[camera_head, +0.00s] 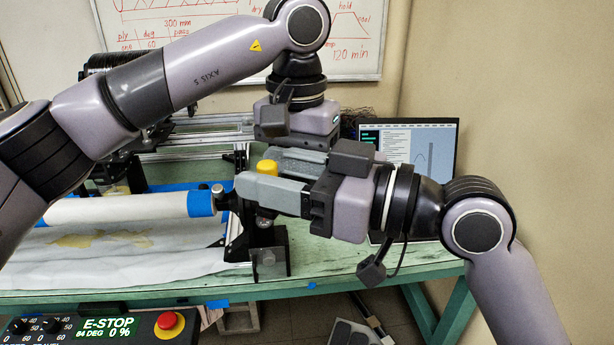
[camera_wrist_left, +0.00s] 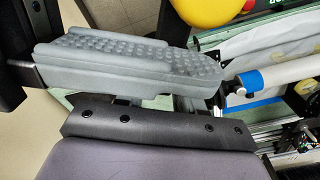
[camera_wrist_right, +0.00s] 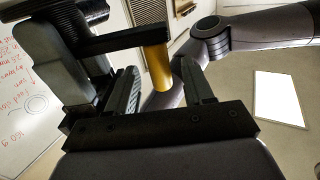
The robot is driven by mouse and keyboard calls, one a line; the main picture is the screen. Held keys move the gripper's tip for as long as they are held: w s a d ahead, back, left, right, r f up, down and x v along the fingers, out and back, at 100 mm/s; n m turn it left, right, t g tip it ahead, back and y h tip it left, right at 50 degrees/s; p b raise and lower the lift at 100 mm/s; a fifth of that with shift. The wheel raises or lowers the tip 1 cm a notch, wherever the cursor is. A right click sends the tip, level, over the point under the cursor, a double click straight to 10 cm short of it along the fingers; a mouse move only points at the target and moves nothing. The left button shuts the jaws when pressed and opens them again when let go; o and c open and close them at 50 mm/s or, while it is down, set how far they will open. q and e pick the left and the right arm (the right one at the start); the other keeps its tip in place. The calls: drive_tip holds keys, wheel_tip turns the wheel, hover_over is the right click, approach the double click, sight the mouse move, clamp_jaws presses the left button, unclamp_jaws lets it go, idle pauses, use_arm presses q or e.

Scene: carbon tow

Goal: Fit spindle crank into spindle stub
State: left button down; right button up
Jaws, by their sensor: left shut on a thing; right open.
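The spindle crank shows its yellow handle (camera_head: 267,168) in the head view. The right wrist view shows the handle and the crank's black arm (camera_wrist_right: 125,40). My left gripper (camera_head: 290,135) comes down behind the right one, shut on the crank; its fingertips and the crank's far end are mostly hidden. My right gripper (camera_head: 260,174) is open and points left. In the right wrist view the handle appears between its fingers; I cannot tell if they touch. The dark spindle stub (camera_head: 222,196) is at the right end of the blue-banded white tube, just left of the right fingertips.
The white tube (camera_head: 120,208) lies over the pale sheet on the green bench (camera_head: 330,277). A laptop (camera_head: 425,145) stands behind my right gripper. A control box with a red stop button (camera_head: 167,321) is at the front left. My two grippers are crowded close together.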

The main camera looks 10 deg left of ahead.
drive_tip(key=shift+a, duration=0.2)
clamp_jaws()
use_arm(q)
drive_tip(key=c, duration=0.6)
unclamp_jaws()
